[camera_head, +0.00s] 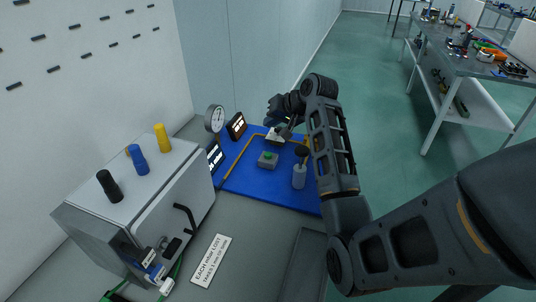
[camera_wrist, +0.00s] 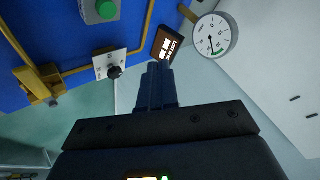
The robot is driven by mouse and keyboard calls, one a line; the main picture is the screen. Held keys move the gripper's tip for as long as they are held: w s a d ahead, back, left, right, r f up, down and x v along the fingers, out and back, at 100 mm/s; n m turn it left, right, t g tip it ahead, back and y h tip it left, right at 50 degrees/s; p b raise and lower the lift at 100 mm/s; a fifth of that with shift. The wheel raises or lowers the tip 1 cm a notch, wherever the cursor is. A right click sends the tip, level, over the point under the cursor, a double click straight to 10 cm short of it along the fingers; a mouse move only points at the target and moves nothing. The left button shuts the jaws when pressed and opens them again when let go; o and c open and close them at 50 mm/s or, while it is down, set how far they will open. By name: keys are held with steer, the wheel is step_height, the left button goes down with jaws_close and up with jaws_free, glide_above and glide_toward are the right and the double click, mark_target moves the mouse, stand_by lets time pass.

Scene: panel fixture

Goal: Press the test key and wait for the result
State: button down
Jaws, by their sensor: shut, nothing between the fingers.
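A green button (camera_head: 268,154) sits on a small grey box (camera_head: 267,161) on the blue board. It also shows at the top left of the wrist view (camera_wrist: 106,9). My gripper (camera_wrist: 156,72) is shut and empty, its fingertips in front of the small lit display (camera_wrist: 168,44) in the wrist view. The button lies off to the left of the fingers there, apart from them. In the head view my wrist is behind and above the box, and the fingertips are hard to make out. The brown-framed display (camera_head: 237,126) is lit, but its text is too small to read surely.
A white plate with a black knob (camera_wrist: 114,72) and a round gauge (camera_wrist: 214,35) are close to my fingers. A grey cabinet (camera_head: 130,215) stands at the left.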

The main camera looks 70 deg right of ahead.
steer(key=shift+f, duration=0.15)
steer(key=b, duration=0.7)
glide_above(271, 155)
step_height(271, 155, down, 6)
steer(key=shift+f+b, duration=0.4)
steer(key=shift+f, duration=0.85)
steer(key=shift+f, duration=0.1)
stand_by(0.5)
steer(key=shift+f, duration=0.85)
stand_by(0.7)
steer(key=shift+r, duration=0.1)
steer(key=shift+r+p, duration=0.9)
steer(key=shift+p, duration=0.1)
